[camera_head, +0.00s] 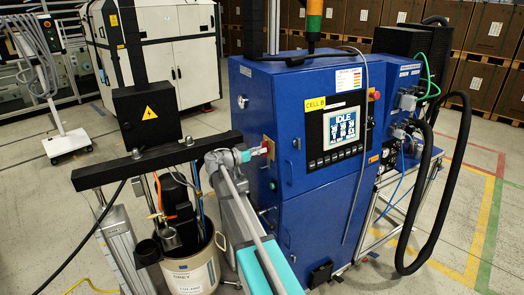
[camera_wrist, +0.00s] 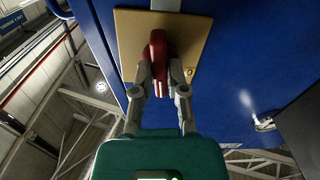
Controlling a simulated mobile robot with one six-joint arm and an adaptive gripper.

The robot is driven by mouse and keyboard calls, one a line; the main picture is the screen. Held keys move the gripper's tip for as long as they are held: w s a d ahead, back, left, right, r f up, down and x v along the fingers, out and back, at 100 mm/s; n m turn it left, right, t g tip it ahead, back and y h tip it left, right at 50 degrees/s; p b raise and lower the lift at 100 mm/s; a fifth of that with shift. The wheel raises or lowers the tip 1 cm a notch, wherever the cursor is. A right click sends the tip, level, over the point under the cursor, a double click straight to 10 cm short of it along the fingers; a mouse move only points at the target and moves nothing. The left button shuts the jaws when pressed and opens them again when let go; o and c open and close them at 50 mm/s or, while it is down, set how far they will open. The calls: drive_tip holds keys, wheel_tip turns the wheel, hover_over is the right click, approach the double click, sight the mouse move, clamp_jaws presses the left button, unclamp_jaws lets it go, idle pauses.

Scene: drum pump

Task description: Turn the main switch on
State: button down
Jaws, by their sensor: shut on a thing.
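The main switch is a red handle (camera_wrist: 157,48) on a yellow-tan plate (camera_wrist: 200,38) on the blue cabinet (camera_head: 310,100). In the head view the red handle (camera_head: 266,145) is small and partly hidden by my gripper (camera_head: 258,152). In the wrist view my gripper (camera_wrist: 160,78) is shut on the red handle, one finger on each side of it. The handle points roughly straight along the fingers in that view. Its exact turn position cannot be told.
The cabinet's screen (camera_head: 342,128) reads IDLE. A drum (camera_head: 195,272) with a pump stands left of my arm, below a black beam (camera_head: 130,165). A black hose (camera_head: 437,210) loops at the right.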

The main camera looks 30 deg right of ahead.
drive_tip(key=shift+m, duration=1)
drive_tip(key=c, duration=0.5)
unclamp_jaws()
drive_tip(key=shift+a, duration=0.2)
drive_tip(key=a, duration=0.8)
drive_tip(key=shift+s+a, duration=0.15)
drive_tip(key=shift+a, duration=0.15)
